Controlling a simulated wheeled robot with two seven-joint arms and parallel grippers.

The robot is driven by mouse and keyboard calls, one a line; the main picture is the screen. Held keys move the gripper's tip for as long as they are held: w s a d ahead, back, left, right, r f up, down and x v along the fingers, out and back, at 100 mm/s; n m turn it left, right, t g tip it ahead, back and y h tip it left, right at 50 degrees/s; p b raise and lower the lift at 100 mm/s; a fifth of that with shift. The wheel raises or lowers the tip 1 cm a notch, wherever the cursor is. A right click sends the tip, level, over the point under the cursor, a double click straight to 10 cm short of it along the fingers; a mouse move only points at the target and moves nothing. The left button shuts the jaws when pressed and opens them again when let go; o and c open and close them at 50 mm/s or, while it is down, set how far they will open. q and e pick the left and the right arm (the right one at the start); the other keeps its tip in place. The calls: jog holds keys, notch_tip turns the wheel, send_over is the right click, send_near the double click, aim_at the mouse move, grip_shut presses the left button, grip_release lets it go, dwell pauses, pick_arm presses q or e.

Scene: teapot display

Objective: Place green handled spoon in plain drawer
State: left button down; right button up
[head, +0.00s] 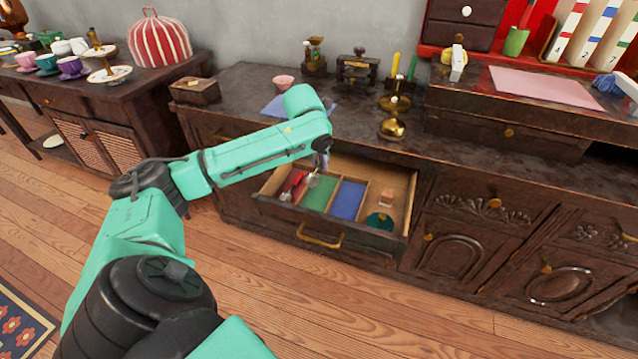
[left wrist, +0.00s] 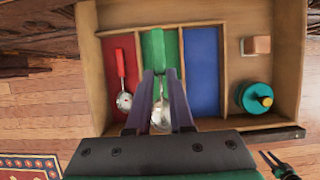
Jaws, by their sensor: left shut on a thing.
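The spoon's metal bowl (left wrist: 160,116) shows between my left fingers in the left wrist view, and in the head view (head: 313,181). My left gripper (left wrist: 161,76) is shut on this spoon, over the open drawer's green compartment (left wrist: 153,46). The drawer (head: 373,231) has red, green and blue compartments (head: 348,200) and a plain wooden one (head: 397,196) on the right. A small dark two-pronged shape at the left wrist view's lower right looks like my right gripper (left wrist: 278,163).
A red-handled spoon (left wrist: 122,78) lies in the red compartment (left wrist: 108,52). A wooden block (left wrist: 257,45) and a round teal thing with a yellow knob (left wrist: 255,97) occupy the plain compartment, with bare floor between and beside them. Dividers separate the compartments. The dark countertop (head: 240,84) overhangs behind.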

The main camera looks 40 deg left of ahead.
aim_at(321, 194)
pick_arm(q)
notch_tip(321, 194, down, 9)
jog(key=shift+s+f+b, duration=0.1)
jog(key=shift+f+b, duration=0.1)
jog(key=shift+b, duration=0.9)
jog(key=shift+f, duration=0.1)
pick_arm(e)
notch_tip(321, 194, up, 6)
jog(key=w+a, duration=0.1)
jog(key=w, duration=0.2)
jog(key=shift+a, duration=0.4)
jog(key=shift+s, duration=0.1)
pick_arm(q)
jog(key=c, duration=0.8)
grip_release()
pick_arm(e)
jog(key=shift+f, duration=0.1)
jog(key=shift+f, duration=0.1)
